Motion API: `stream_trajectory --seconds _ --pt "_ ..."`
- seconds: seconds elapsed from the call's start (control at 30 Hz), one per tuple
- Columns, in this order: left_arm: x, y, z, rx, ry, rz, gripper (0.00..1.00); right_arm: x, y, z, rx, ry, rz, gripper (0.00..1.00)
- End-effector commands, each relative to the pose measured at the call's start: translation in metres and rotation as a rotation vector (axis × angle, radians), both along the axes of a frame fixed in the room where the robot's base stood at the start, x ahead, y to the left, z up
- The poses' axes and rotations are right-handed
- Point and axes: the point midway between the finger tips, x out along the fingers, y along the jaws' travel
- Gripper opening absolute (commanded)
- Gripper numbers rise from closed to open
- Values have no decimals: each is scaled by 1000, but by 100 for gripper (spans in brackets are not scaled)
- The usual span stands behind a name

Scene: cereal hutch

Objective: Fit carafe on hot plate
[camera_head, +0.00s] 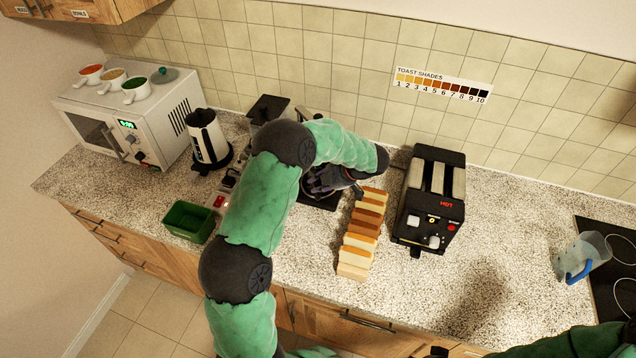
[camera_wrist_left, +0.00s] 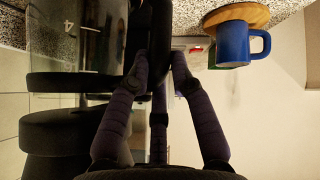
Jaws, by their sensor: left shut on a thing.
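My left gripper (camera_head: 325,182) is low over the counter, partly covered by its own forearm in the head view. In the left wrist view its fingers (camera_wrist_left: 160,75) are closed around a black upright handle (camera_wrist_left: 160,35). The handle belongs to the clear glass carafe (camera_wrist_left: 85,50), which has a "4" mark on its side. In the head view the carafe is mostly hidden by my arm. Dark parts of a coffee maker (camera_head: 269,107) show behind my left arm, and a dark flat base (camera_head: 322,201) lies below the gripper. I cannot tell whether the carafe touches the hot plate.
A row of bread slices (camera_head: 361,240) and a black toaster (camera_head: 433,195) stand right of the gripper. A kettle (camera_head: 207,135), microwave (camera_head: 130,120) and green bin (camera_head: 188,221) are at left. A pitcher (camera_head: 590,250) stands far right. The left wrist view shows a blue mug (camera_wrist_left: 233,44).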

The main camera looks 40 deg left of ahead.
Motion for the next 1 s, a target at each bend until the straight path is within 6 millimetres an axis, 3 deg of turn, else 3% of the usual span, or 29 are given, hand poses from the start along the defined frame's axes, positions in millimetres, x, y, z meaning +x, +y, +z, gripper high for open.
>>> stream_trajectory --seconds 0.8,0.83,0.9,0.93,1.0 --pt "0 0 -3 -2 2 -1 0 0 0 4 0 0 0 45" --pt "0 0 -3 -2 2 -1 26 0 0 4 0 0 0 45" --pt "0 0 -3 -2 2 -1 45 0 0 4 0 0 0 45" --pt "-1 0 -3 -2 2 -1 50 0 0 4 0 0 0 45" --pt "0 0 -3 -2 2 -1 50 0 0 4 0 0 0 45"
